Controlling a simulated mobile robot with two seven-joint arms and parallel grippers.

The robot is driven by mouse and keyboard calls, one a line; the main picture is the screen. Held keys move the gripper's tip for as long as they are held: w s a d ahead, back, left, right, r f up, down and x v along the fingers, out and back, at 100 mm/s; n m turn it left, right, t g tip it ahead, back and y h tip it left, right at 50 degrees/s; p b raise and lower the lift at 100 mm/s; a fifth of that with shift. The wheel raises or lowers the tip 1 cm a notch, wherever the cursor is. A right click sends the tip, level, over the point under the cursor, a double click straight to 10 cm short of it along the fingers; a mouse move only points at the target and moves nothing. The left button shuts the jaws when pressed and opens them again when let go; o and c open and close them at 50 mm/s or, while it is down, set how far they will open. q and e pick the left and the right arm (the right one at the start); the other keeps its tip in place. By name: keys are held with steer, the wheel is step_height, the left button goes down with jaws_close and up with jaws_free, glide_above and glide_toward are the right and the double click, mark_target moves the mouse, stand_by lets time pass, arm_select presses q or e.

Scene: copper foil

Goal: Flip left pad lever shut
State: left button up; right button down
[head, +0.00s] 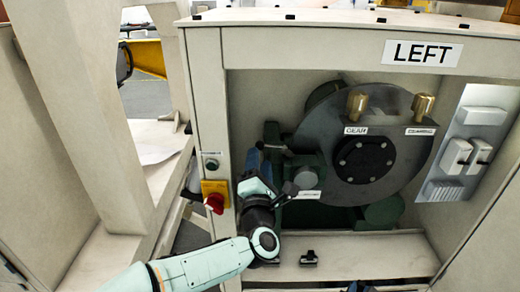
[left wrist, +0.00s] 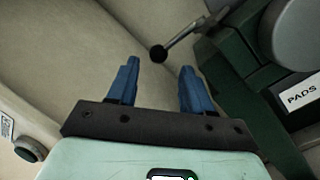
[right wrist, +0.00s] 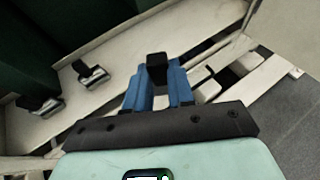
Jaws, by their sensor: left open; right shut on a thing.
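The left pad lever (left wrist: 185,35) is a thin grey rod with a black ball knob. My left gripper (left wrist: 158,75) is open and empty. The knob shows between its blue fingertips, slightly beyond them; contact cannot be told. In the head view my left gripper (head: 257,160) is at the left side of the bay, left of the PADS label (head: 308,195). My right gripper (right wrist: 158,78) is shut on a black handle (right wrist: 157,62) in the right wrist view.
A large grey disc (head: 390,120) with two brass knobs fills the bay. A red knob (head: 214,203) on a yellow plate is on the left post, close to my left arm. Black-handled latches (right wrist: 92,75) stand on the front ledge. White switch boxes (head: 465,150) are at right.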

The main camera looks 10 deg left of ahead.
mark_target(260, 144)
arm_select(q)
steer(key=shift+r+x, duration=0.2)
steer(key=shift+x, duration=2.95)
steer(key=shift+s, duration=0.1)
steer(key=shift+c, duration=0.3)
